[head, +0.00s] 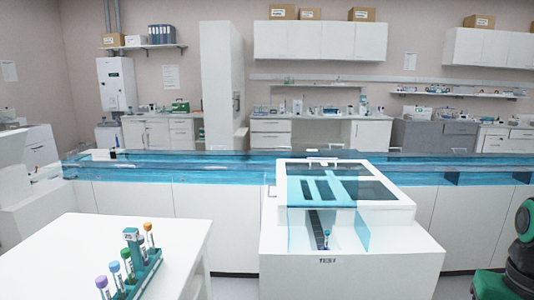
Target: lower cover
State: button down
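A white machine (290,262) labelled TEST stands right of centre, in front of the blue track. Its cover (322,190) is a clear blue panel with teal strips, over the machine's top. Clear blue side panels (363,230) show below the cover's front edge. The front between them looks open, and I cannot tell exactly how far the cover is raised.
A white table (60,245) at front left holds a green rack (147,268) of several capped tubes. The blue track (200,167) runs across behind. A dark green and black rounded object (522,245) stands at the right edge. Floor shows between table and machine.

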aim_at(291, 168)
jog(key=u, duration=0.05)
jog(key=i, duration=0.9)
jog(key=z, duration=0.2)
